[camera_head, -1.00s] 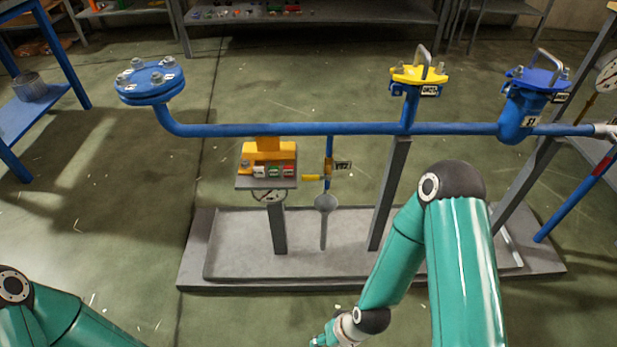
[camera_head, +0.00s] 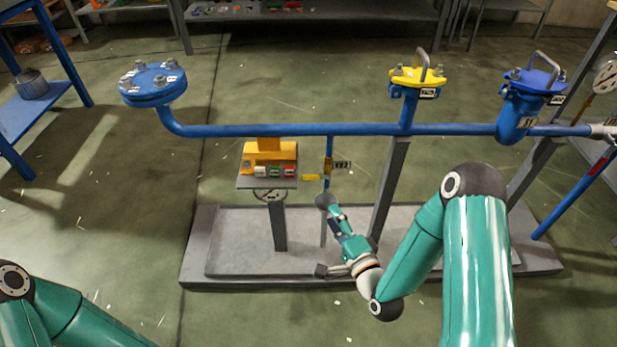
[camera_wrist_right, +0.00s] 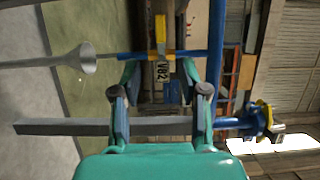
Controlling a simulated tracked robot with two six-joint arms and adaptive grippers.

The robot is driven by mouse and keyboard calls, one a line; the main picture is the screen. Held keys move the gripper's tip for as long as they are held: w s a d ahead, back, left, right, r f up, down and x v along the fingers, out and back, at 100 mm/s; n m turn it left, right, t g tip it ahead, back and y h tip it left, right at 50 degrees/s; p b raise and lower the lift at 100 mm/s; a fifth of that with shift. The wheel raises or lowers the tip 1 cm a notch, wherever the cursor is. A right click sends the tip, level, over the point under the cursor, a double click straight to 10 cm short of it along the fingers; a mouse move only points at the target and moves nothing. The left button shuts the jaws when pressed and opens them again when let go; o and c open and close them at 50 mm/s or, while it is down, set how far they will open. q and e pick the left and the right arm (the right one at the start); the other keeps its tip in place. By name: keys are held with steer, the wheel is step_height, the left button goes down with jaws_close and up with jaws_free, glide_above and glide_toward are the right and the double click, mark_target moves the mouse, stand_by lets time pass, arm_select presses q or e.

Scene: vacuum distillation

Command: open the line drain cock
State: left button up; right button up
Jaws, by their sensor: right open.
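The line drain cock sits on a short blue pipe (camera_head: 328,150) below the main line. Its yellow handle (camera_head: 311,177) sticks out to the left, crosswise to that pipe; it also shows in the right wrist view (camera_wrist_right: 160,28). A tag (camera_wrist_right: 162,72) hangs by the cock. My right gripper (camera_head: 333,209) is below the cock, close to the funnel in the picture. In the wrist view its open fingers (camera_wrist_right: 159,68) are apart, with the tag seen between them and nothing held. My left gripper is out of view.
A grey funnel (camera_wrist_right: 78,62) stands under the drain pipe. A grey support post (camera_wrist_right: 100,127) is near my right gripper. The blue main line (camera_head: 270,130) runs above. A small shelf with an orange box (camera_head: 268,157) stands left of the cock.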

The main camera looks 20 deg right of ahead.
mark_target(310, 179)
steer(key=w, duration=0.5)
steer(key=w+a+b, duration=0.1)
steer(key=w, duration=0.4)
steer(key=w+b, duration=0.1)
steer(key=w, duration=0.4)
steer(key=shift+a, duration=0.35)
jaws_close()
steer(key=shift+a, duration=0.2)
steer(key=shift+d, duration=0.1)
